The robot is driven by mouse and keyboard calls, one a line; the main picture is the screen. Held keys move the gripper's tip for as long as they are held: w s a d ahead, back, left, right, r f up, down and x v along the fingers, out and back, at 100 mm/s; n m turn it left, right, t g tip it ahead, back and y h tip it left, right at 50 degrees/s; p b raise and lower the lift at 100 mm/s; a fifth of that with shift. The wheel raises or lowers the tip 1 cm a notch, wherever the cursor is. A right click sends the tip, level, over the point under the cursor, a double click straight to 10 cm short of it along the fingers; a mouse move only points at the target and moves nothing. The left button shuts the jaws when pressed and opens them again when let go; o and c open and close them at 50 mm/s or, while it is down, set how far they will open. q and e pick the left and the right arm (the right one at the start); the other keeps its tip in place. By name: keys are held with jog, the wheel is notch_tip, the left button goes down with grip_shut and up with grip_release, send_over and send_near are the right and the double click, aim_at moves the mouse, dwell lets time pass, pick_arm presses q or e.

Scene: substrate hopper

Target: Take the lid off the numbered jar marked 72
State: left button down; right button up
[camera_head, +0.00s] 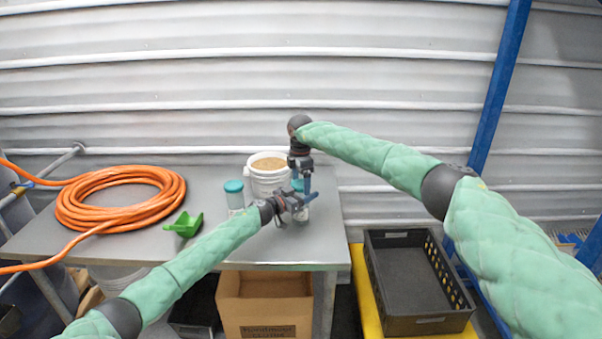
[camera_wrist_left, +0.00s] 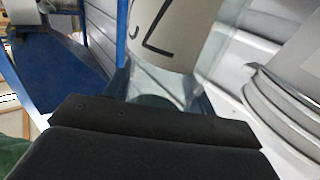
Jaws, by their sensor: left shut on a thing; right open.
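A clear jar (camera_head: 301,213) with a teal lid (camera_head: 297,185) stands upright near the right end of the grey table. My left gripper (camera_head: 297,200) is shut around its body from the left. In the left wrist view the jar (camera_wrist_left: 172,40) fills the space beyond my gripper (camera_wrist_left: 160,100), and its pale label shows dark strokes of a number that I cannot read in full. My right gripper (camera_head: 303,184) points down from above, open at the lid, and partly hides it. A second jar (camera_head: 235,198) with a teal lid stands to the left, its number unreadable.
A white bucket (camera_head: 267,182) of brown substrate stands just behind the jars. A green scoop (camera_head: 184,224) and a coiled orange hose (camera_head: 120,200) lie to the left on the table (camera_head: 215,243). A cardboard box (camera_head: 264,300) and a black crate (camera_head: 415,290) sit lower in front and right.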

jog(key=shift+f, duration=0.3)
jog(key=c, duration=1)
jog(key=n, duration=0.5)
jog(key=shift+n, duration=0.4)
jog(key=n, duration=0.4)
jog(key=shift+n, duration=0.3)
jog(key=shift+d, duration=0.1)
jog(key=o, duration=1.1)
jog(key=shift+c, duration=0.2)
